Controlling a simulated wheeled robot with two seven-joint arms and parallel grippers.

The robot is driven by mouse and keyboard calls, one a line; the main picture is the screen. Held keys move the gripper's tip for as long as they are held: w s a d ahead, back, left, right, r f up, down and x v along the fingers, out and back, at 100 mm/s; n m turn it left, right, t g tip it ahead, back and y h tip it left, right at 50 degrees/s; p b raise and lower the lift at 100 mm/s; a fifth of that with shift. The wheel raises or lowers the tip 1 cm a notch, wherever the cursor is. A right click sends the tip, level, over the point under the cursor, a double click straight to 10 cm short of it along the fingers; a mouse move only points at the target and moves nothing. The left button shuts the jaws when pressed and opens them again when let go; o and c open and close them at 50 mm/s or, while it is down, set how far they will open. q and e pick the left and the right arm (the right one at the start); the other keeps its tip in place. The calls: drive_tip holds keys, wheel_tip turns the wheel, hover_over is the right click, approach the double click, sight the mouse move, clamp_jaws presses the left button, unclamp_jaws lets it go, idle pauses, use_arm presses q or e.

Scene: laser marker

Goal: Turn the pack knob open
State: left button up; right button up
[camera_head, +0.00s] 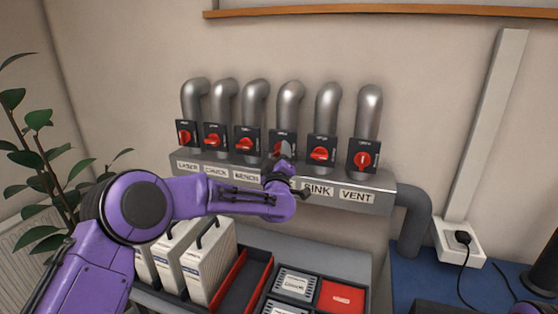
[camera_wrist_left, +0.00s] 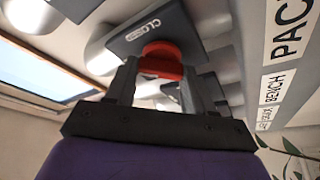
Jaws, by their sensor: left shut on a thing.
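The pack knob (camera_head: 280,148) is a red knob on a dark square plate, fourth from the left in the row of valves, mostly hidden behind my left gripper (camera_head: 286,152). In the left wrist view the red knob (camera_wrist_left: 162,58) sits between the two fingers of my left gripper (camera_wrist_left: 161,76), which is shut on it. The word CLOSED (camera_wrist_left: 140,30) shows on the plate beside the knob. The PACK label (camera_wrist_left: 291,28) is in the left wrist view; my gripper hides it in the head view. My right gripper is not in view.
Red knobs stand on both sides, with the bench knob (camera_head: 246,143) to the left and the sink knob (camera_head: 321,153) to the right, close by. The vent knob (camera_head: 363,160) is at the far right. Below are white packs (camera_head: 212,262) and a red-edged tray (camera_head: 262,268).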

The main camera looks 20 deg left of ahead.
use_arm(q)
drive_tip(key=n+g, duration=0.1)
drive_tip(key=n, duration=0.1)
drive_tip(key=n+y, duration=0.1)
drive_tip(key=n, duration=0.2)
drive_tip(key=shift+g+b, duration=0.35)
drive_tip(key=shift+g, duration=0.05)
drive_tip(key=shift+n+g, duration=0.8)
drive_tip(key=shift+n, duration=1.3)
drive_tip(key=o, duration=1)
drive_tip(key=shift+o, duration=0.2)
drive_tip(key=shift+s+a+r, duration=0.1)
drive_tip(key=shift+a, duration=0.05)
drive_tip(key=shift+s+d, duration=0.1)
drive_tip(key=shift+d, duration=0.1)
drive_tip(key=b+v, duration=0.3)
drive_tip(key=v, duration=0.7)
drive_tip(key=shift+s+b, duration=0.2)
drive_tip(key=shift+b, duration=0.15)
